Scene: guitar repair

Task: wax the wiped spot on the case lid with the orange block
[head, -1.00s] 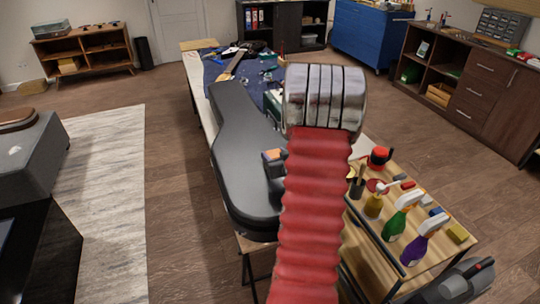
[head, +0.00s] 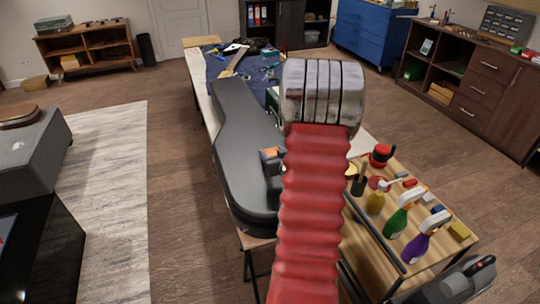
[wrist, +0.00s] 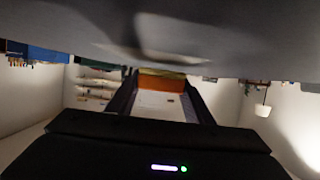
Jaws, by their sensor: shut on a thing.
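The dark grey guitar case (head: 240,125) lies closed on the long bench, lid up. My gripper (wrist: 161,88) is shut on the orange block (wrist: 162,82), which sits between the fingertips in the wrist view. In the head view the block (head: 269,153) shows as a small orange patch over the wide part of the lid, beside my red arm. The lid (wrist: 240,40) fills the top of the wrist view, very close to the block; I cannot tell whether they touch. A darker, blurred patch shows on the lid there. I cannot make out the wiped spot for certain.
A wooden cart (head: 385,272) stands to the right with a green spray bottle (head: 398,219), a purple spray bottle (head: 421,242) and small items. A blue cloth (head: 225,66) with tools covers the bench's far end. Open floor lies left of the bench.

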